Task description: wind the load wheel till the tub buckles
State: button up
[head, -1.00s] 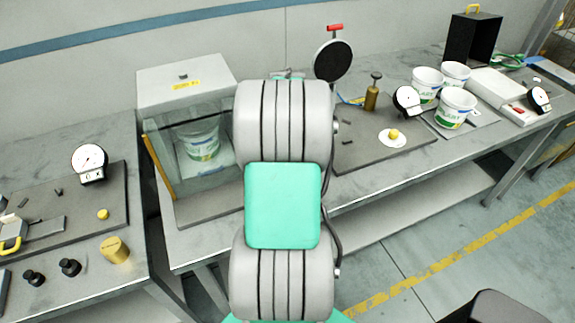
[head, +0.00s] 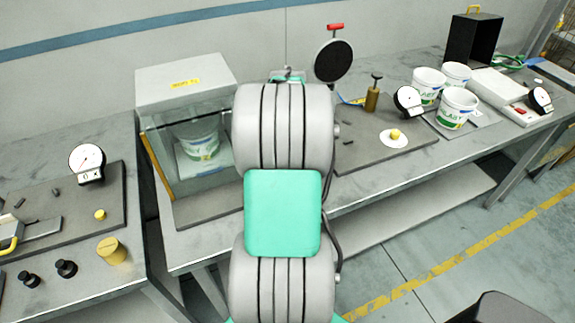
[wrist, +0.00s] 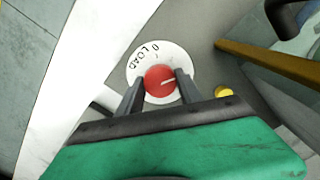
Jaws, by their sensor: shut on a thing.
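The load wheel (wrist: 160,81) is a red knob with a pale pointer line, on a white dial plate (wrist: 142,57) marked LOAD and 0. In the wrist view my gripper (wrist: 161,82) has a finger on each side of the wheel and is shut on it. The tub (head: 201,145), white with a green and blue label, stands inside a clear-walled chamber (head: 184,88) with a grey top in the head view. The tub's upper part is hard to see through the wall, so I cannot tell whether it is buckled. My arm hides the gripper and wheel in the head view.
A yellow bar (wrist: 270,58) and a small yellow knob (wrist: 224,92) lie close to my gripper. Right of my arm stand a round black disc (head: 333,61), a dial gauge (head: 408,99) and several tubs (head: 457,107). Another gauge (head: 87,163) stands on the left bench.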

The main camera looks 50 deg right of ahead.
jog(key=shift+m, duration=1.2)
jog(key=o, duration=1.4)
jog(key=shift+r, duration=0.15)
notch_tip(320, 180, up, 8)
jog(key=shift+f+b, duration=0.2)
jog(key=shift+b, duration=0.45)
jog(key=shift+w, duration=0.1)
